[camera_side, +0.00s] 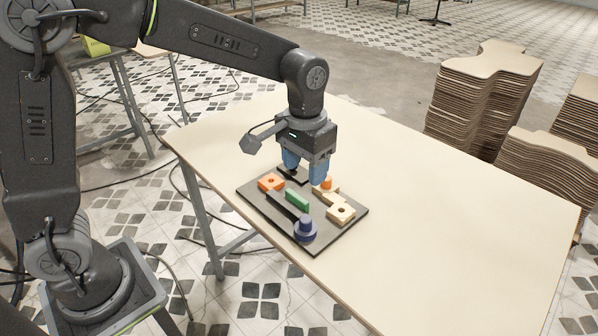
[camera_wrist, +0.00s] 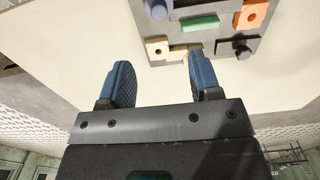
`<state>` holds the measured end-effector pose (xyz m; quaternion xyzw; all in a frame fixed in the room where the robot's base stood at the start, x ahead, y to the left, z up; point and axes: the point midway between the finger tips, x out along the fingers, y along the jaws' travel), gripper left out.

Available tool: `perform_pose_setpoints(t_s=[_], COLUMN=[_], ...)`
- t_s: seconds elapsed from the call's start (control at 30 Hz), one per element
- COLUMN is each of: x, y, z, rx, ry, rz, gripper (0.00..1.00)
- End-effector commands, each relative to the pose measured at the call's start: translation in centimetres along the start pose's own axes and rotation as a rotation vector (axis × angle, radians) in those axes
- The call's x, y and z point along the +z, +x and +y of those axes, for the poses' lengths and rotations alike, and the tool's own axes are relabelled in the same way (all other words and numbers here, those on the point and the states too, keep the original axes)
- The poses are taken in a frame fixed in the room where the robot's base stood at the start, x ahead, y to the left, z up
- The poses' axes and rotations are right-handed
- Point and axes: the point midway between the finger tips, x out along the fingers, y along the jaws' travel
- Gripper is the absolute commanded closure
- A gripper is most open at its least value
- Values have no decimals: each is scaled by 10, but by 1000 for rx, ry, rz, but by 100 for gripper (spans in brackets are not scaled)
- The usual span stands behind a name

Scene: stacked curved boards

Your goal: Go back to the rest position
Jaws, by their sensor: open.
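My gripper (camera_side: 306,170) is above the back edge of a dark board (camera_side: 316,245) that lies on the table. Its two blue fingers are apart with nothing seen between them; they also show in the wrist view (camera_wrist: 160,85). The right finger partly overlaps the board in the wrist view, and I cannot tell the exact height of the fingertips.
The pale table top (camera_side: 450,235) is clear to the right of the board. Stacks of curved boards (camera_side: 480,95) stand on the floor beyond the table at the right. A metal table leg (camera_side: 205,220) shows at the left.

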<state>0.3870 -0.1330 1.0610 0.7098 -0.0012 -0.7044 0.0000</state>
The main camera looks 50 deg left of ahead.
Motion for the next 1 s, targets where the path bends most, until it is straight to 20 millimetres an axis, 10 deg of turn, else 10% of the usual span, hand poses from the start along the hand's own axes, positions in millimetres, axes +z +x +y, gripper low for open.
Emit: perform_pose_setpoints(t_s=[0.4, 0.7, 1.0], x=[97, 168, 184], y=[-68, -68, -62], z=[-55, -80, -84], rx=[25, 7, -3], ry=[-6, -3, -1], rz=[259, 440, 485], gripper=[42, 42, 42])
